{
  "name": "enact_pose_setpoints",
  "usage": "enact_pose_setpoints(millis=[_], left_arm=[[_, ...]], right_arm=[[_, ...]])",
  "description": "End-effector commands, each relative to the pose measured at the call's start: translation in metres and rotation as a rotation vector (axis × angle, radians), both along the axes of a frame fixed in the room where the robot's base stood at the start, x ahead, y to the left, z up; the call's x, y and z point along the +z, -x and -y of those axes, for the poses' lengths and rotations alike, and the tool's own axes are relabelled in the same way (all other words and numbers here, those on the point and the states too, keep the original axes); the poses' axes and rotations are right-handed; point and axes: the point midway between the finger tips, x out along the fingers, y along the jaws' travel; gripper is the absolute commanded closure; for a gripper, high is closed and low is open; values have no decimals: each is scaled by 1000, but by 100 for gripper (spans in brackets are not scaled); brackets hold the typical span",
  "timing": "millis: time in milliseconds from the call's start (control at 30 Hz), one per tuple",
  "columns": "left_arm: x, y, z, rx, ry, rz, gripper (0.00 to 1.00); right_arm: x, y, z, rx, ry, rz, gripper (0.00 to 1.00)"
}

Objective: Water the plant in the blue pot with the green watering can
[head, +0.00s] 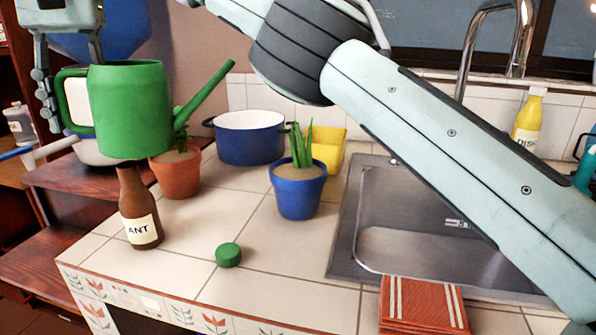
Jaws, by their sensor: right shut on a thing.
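The green watering can (130,110) hangs at the upper left, roughly upright, with its spout pointing up and right. My right gripper (48,112) is shut on its handle at the can's left side; the can partly hides the fingers. The blue pot (299,195) with a spiky green plant (301,147) stands upright on the counter near the middle, right of the spout tip and apart from it. No water shows. My left gripper is not in view.
A brown bottle (139,215) stands below the can, with a terracotta pot plant (176,174) behind. A blue cooking pot (249,145), yellow container (330,150), green cap (228,255), sink (400,240) and red striped cloth (422,305) are nearby. Front tiles are mostly clear.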

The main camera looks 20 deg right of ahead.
Motion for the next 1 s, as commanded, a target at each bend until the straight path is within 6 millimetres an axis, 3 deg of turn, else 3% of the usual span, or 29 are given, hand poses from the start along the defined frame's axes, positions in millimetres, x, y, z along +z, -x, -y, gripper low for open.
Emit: enact_pose_setpoints(millis=[500,1000], left_arm=[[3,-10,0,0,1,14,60],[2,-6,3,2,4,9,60]], right_arm=[[13,2,22,2,-268,12,100],[15,3,33,2,-365,17,100]])
